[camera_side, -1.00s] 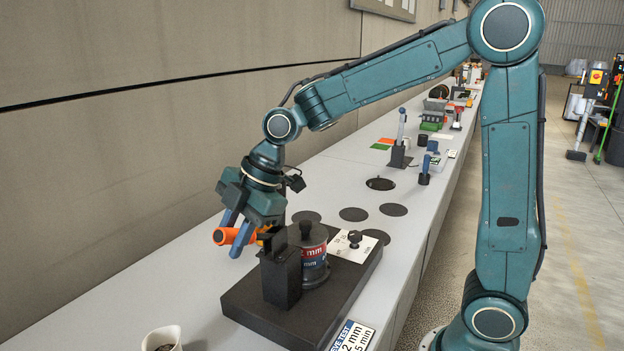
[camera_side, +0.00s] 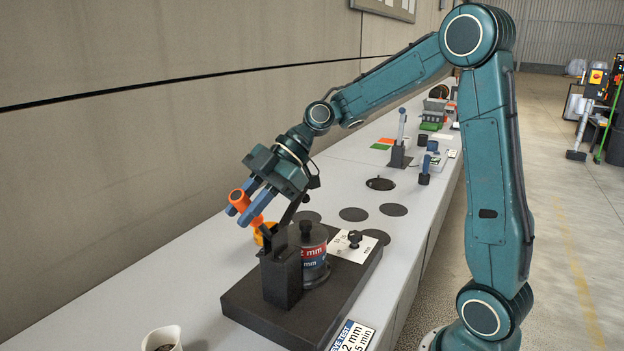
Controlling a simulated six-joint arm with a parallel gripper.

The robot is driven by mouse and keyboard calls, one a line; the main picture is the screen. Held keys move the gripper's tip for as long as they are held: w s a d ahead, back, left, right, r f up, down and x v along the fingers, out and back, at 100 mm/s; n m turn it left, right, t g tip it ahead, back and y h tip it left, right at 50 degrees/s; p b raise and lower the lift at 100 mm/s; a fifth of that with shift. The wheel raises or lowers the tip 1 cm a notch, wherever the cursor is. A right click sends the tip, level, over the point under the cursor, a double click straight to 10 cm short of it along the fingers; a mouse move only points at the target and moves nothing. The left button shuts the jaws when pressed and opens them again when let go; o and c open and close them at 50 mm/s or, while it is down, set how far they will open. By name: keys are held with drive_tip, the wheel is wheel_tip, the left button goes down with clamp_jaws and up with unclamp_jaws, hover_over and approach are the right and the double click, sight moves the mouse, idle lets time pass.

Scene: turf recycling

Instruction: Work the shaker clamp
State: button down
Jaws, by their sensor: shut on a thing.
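The shaker (camera_side: 337,290) is a dark base on the bench with a black clamp post (camera_side: 280,277) at its left. A sieve stack (camera_side: 314,262) with a red and blue "2 mm" label and a dark knobbed lid stands on the base, right beside the post. The clamp's orange handle (camera_side: 239,200) is tilted up at the upper left of the post. My gripper (camera_side: 250,206) is above and left of the post, its blue fingers shut on the orange handle. A dark arm of the clamp shows between gripper and post, partly hidden.
A white panel with a black knob (camera_side: 355,238) is on the base's right. A white cup (camera_side: 162,338) stands at the lower left, and a "2 mm" card (camera_side: 352,337) lies at the front. Dark discs (camera_side: 353,214) mark the bench behind. A wall borders the left.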

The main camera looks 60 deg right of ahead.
drive_tip(key=shift+d+r+y, duration=0.3)
drive_tip(key=shift+d+y, duration=0.25)
drive_tip(key=shift+d+r+y, duration=0.3)
drive_tip(key=shift+d+y, duration=0.25)
drive_tip(key=c, duration=1.2)
unclamp_jaws()
drive_tip(key=shift+a+f, duration=0.1)
drive_tip(key=shift+a, duration=0.1)
